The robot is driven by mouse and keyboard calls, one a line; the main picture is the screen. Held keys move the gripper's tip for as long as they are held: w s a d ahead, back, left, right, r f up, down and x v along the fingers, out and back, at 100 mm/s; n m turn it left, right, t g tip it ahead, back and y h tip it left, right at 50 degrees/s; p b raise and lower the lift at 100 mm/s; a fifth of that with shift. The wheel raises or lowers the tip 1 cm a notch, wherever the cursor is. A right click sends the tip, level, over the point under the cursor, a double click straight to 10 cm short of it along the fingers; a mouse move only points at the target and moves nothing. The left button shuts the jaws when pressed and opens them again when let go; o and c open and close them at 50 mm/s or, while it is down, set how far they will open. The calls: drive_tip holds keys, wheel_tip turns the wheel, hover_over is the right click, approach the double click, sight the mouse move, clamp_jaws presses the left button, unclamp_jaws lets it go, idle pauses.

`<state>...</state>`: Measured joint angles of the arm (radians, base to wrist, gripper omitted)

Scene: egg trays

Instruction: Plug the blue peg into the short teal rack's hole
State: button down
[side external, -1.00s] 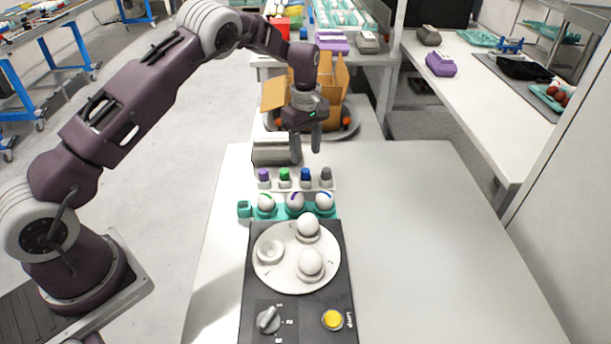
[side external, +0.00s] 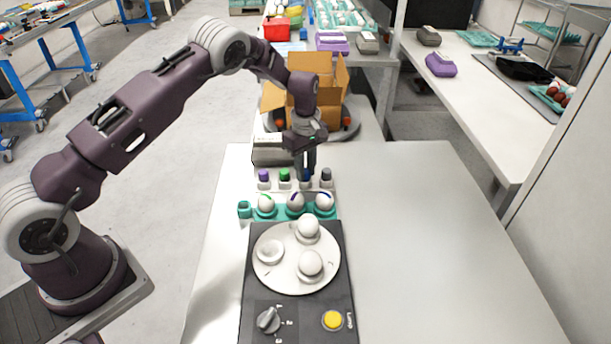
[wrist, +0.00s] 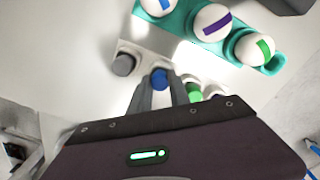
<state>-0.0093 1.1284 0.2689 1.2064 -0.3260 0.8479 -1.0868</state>
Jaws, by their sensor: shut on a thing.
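The blue peg (side external: 305,175) stands in a row of pegs on a white holder (side external: 331,185), third from the left in the side view. My gripper (side external: 306,168) is above it, pointing down, with its fingers shut around the peg. In the wrist view, the blue peg's round top (wrist: 160,78) shows between the fingertips of my gripper (wrist: 162,90). The short teal rack (side external: 280,212) lies just in front of the holder and carries three eggs.
Purple (side external: 264,176), green (side external: 284,175) and grey (side external: 326,175) pegs stand close beside the blue one. A grey box (side external: 270,152) stands behind the pegs. The table's right side is clear.

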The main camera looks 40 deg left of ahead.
wheel_tip(320, 180, up, 9)
drive_tip(key=s+a+f+n, duration=0.2)
drive_tip(key=s+n, duration=0.3)
drive_tip(key=s, duration=0.4)
drive_tip(key=s+a+f+n, duration=0.15)
drive_tip(key=s+n, duration=0.25)
drive_tip(key=s, duration=0.5)
drive_tip(key=shift+w+a+f, duration=0.1)
drive_tip(key=shift+a+f, duration=0.1)
drive_tip(key=shift+f, duration=0.9)
drive_tip(key=shift+w+a+f, duration=0.1)
drive_tip(key=shift+a+f, duration=0.1)
drive_tip(key=shift+f, duration=0.9)
drive_tip(key=shift+f, duration=0.55)
drive_tip(key=c, duration=1.1)
unclamp_jaws()
drive_tip(key=shift+c, duration=0.2)
